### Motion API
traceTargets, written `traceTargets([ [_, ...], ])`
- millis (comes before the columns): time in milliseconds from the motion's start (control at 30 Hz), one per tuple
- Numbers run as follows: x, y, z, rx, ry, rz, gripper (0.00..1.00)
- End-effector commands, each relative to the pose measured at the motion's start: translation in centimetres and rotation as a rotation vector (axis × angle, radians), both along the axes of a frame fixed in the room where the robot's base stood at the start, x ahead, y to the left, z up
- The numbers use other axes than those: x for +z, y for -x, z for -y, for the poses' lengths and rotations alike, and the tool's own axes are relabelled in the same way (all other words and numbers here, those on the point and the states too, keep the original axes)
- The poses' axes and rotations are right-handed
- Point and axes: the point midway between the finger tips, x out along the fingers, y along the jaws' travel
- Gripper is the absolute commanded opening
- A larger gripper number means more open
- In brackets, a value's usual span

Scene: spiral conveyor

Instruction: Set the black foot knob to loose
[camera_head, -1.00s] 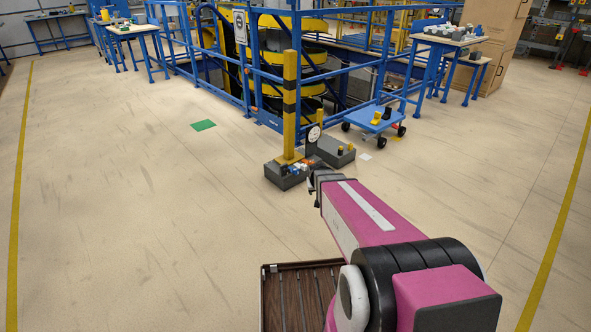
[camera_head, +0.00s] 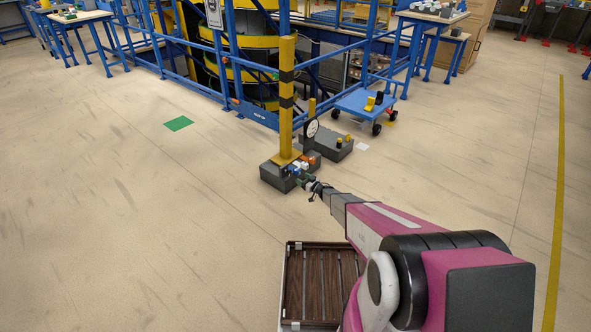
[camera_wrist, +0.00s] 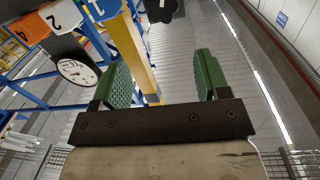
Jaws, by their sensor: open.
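The foot block (camera_head: 278,181) is a dark grey base under a yellow post with black bands. Small orange, white and blue parts sit on it. My gripper (camera_head: 312,189) is at the right front of this block, close to it. In the wrist view my gripper (camera_wrist: 162,68) has two green pads spread wide with nothing between them. A black lobed knob (camera_wrist: 161,9) shows at the top edge, beyond the fingertips and partly cut off; it looks like the foot knob. I cannot read its setting. In the head view the knob is too small to tell.
A round white dial (camera_head: 312,128) stands behind the block; it also shows in the wrist view (camera_wrist: 77,72), near numbered tags (camera_wrist: 64,16). The yellow post (camera_head: 286,130) rises close by. A second grey block (camera_head: 330,147) and blue cart (camera_head: 365,104) are behind.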

Motion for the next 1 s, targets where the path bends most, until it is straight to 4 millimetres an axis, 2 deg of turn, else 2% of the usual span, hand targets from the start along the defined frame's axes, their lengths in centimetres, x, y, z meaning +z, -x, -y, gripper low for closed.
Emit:
traceTargets([
  [33,-1.2,-0.2,-0.5,0.033,-0.016,0.002,0.69],
  [100,-1.7,0.1,-1.0,0.065,-0.030,0.005,0.69],
  [367,-1.9,-0.3,-2.1,0.082,-0.039,0.007,0.69],
  [567,-2.0,-2.1,-4.3,0.081,-0.038,0.008,0.69],
  [800,-1.9,-4.7,-7.7,0.081,-0.038,0.008,0.69],
  [1000,-1.8,-6.1,-9.4,0.079,-0.038,0.008,0.69],
])
